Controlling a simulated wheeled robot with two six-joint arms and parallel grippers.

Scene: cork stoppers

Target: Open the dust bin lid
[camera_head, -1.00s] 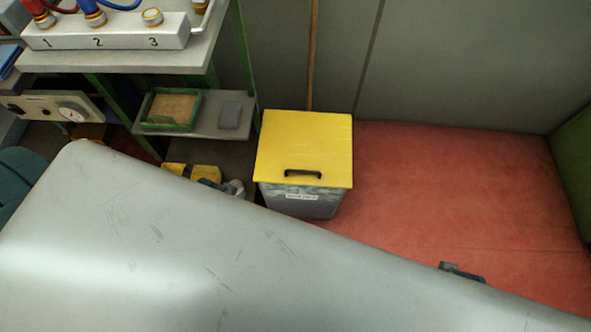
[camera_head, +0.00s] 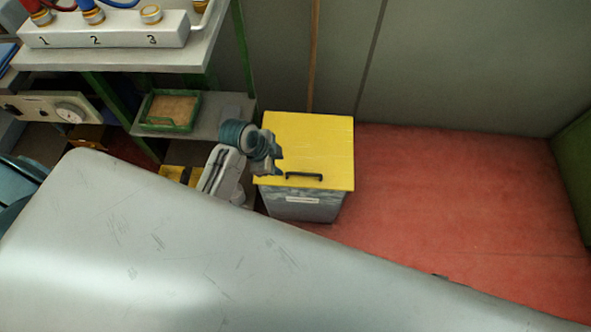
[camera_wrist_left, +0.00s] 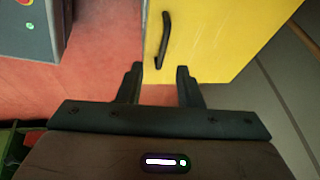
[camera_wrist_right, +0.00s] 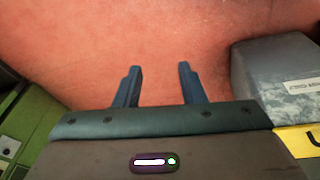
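The dust bin has a flat yellow lid (camera_head: 310,145), closed on its grey body (camera_head: 305,208). A black bar handle (camera_head: 304,176) lies near the lid's front edge. My left gripper (camera_head: 279,163) is over the lid's left edge, just left of the handle. In the left wrist view the handle (camera_wrist_left: 163,40) stands ahead of my open, empty fingers, roughly in line with the gap between them, apart from them. My right gripper (camera_wrist_right: 159,72) is open and empty in its wrist view, over the red floor, with the bin body (camera_wrist_right: 280,75) to its right.
A bench with a numbered white block (camera_head: 110,30) stands at the left, with a shelf holding a green tray (camera_head: 170,110) below it. A broom-like wooden pole (camera_head: 314,60) stands behind the bin.

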